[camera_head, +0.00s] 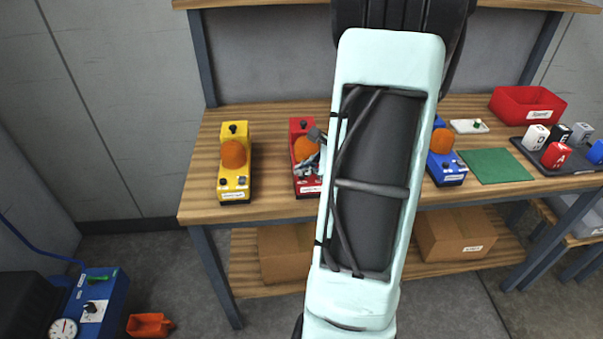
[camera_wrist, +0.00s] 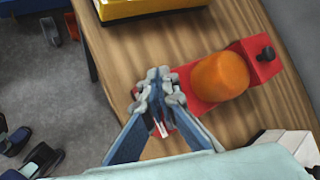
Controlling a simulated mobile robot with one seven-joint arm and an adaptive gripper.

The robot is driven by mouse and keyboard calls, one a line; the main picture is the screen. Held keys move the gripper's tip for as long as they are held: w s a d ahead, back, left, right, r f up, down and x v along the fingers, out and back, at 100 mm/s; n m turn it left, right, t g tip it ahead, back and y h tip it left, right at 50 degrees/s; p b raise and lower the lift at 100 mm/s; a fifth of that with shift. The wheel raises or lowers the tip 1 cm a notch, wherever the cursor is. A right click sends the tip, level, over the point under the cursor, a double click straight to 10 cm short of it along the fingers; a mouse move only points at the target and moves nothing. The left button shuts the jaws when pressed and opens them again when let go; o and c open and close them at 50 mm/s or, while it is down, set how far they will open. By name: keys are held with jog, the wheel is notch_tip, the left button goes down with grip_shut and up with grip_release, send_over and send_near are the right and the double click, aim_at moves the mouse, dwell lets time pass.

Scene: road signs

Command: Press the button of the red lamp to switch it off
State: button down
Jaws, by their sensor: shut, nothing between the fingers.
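The red lamp (camera_head: 298,127) stands on the wooden table, partly covered by my gripper and arm. It has an orange dome and a dark knob on its far end. In the wrist view, the red lamp (camera_wrist: 264,72) lies to the right with its orange dome (camera_wrist: 220,77) in full view. My gripper (camera_wrist: 158,82) is shut and empty over the front end of the lamp, the end with a white label. The gripper also shows in the head view (camera_head: 308,166). It hides the front controls, so I cannot tell whether it touches a button.
A yellow lamp (camera_head: 234,183) stands to the left and a blue lamp (camera_head: 447,170) to the right. Further right are a green mat (camera_head: 494,165), a red bin (camera_head: 528,105) and a dark tray (camera_head: 540,165) with blocks. Bare wood separates the yellow and red lamps.

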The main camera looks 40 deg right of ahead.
aim_at(302, 182)
jog(key=shift+r, duration=0.1)
notch_tip(302, 182, up, 6)
jog(key=p, duration=0.4)
jog(key=shift+w, duration=0.1)
dwell(0.6)
